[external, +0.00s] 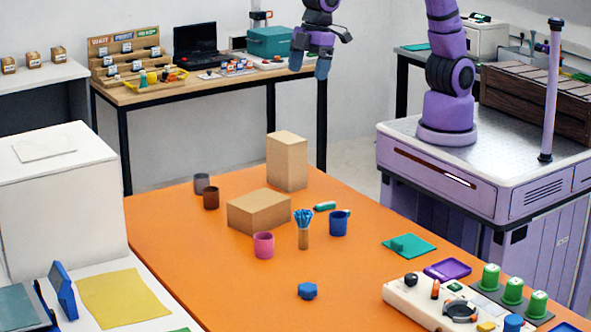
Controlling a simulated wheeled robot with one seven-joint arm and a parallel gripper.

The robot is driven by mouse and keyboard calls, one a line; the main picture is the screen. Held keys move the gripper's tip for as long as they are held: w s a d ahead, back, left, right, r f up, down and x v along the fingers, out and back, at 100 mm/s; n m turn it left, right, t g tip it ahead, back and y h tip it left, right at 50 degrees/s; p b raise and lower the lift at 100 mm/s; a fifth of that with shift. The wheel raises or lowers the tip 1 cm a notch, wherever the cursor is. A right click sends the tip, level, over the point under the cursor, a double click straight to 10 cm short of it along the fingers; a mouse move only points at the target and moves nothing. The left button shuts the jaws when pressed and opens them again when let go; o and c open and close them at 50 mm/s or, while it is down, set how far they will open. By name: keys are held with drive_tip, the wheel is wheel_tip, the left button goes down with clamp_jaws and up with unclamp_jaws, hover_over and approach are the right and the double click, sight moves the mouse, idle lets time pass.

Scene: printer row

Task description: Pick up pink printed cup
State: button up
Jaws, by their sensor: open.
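The pink printed cup (263,245) stands upright on the orange table (220,290), just in front of a low cardboard box. My gripper (322,70) is open and empty, high above the far end of the table, up and to the right of the cup and well apart from it. Its fingers point down.
Near the cup are a low box (259,211), a tall box (287,161), a brown holder with blue sticks (303,236), a blue cup (338,223), and brown (211,198) and grey (202,183) cups. A blue hexagonal piece (307,291) lies in front. The table's left front is clear.

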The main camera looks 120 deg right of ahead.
drive_tip(key=w+a+f+n+g, duration=0.1)
drive_tip(key=w+a+f, duration=0.2)
drive_tip(key=w+f, duration=0.85)
drive_tip(key=n+g, duration=0.1)
hover_over(263, 245)
drive_tip(key=s+d, duration=0.1)
drive_tip(key=d, duration=0.1)
wheel_tip(263, 245, down, 18)
wheel_tip(263, 245, down, 11)
drive_tip(key=shift+s+f, duration=0.1)
drive_tip(key=c, duration=1)
